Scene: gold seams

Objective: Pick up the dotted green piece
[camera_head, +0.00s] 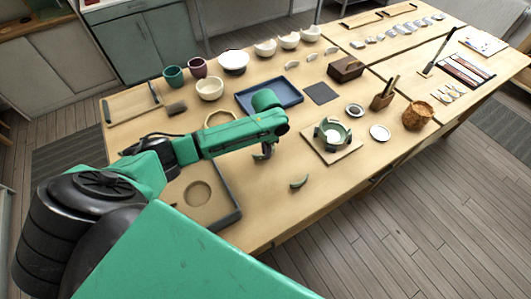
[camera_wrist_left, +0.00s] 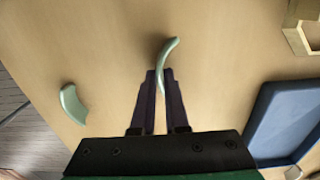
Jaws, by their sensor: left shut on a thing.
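In the left wrist view a curved pale green piece (camera_wrist_left: 167,50) stands edge-on between the fingertips of my left gripper (camera_wrist_left: 160,75), which is shut on it. Its far end sticks out past the fingers, and dots on it cannot be made out. In the head view my left gripper (camera_head: 262,155) points down over the front part of the wooden table, and the held piece is mostly hidden there. A second green piece (camera_head: 299,182) lies apart on the bare table; it also shows at left in the left wrist view (camera_wrist_left: 72,104). My right gripper is out of view.
A green bowl (camera_head: 345,135) stands on a square board (camera_head: 350,153) to the right. A blue tray (camera_head: 297,98) lies behind my left arm. A grey-edged tray (camera_head: 226,222) with a round recess is at the front left. The table around the second piece is clear.

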